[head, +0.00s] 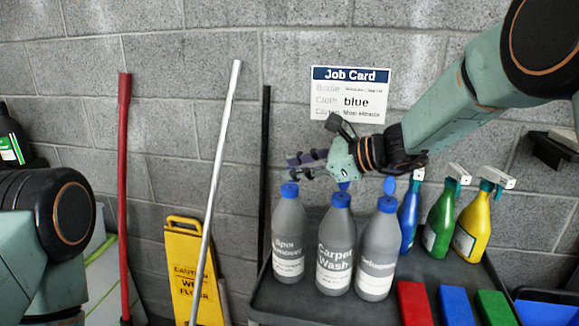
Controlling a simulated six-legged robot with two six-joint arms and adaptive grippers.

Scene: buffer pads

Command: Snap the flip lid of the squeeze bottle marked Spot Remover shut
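The Spot Remover bottle (288,240) is the leftmost of three grey squeeze bottles and stands upright on a dark cart top (275,308). Its blue cap (289,190) shows, with no raised lid visible above it; my fingers cover part of that space, so I cannot tell the lid's state for sure. My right gripper (293,166) reaches in from the right, its fingers pointing left, just above this cap. Whether it touches the cap is unclear. Its fingers are small and overlap, so their opening is unclear. My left arm is at the left edge; its gripper is out of view.
The Carpet Wash bottle (336,245) and a third grey bottle (377,250) with a raised blue lid (389,186) stand close to the right. Spray bottles (440,225) stand behind. Red (414,303), blue and green blocks lie in front. A yellow sign (187,262) and poles stand left.

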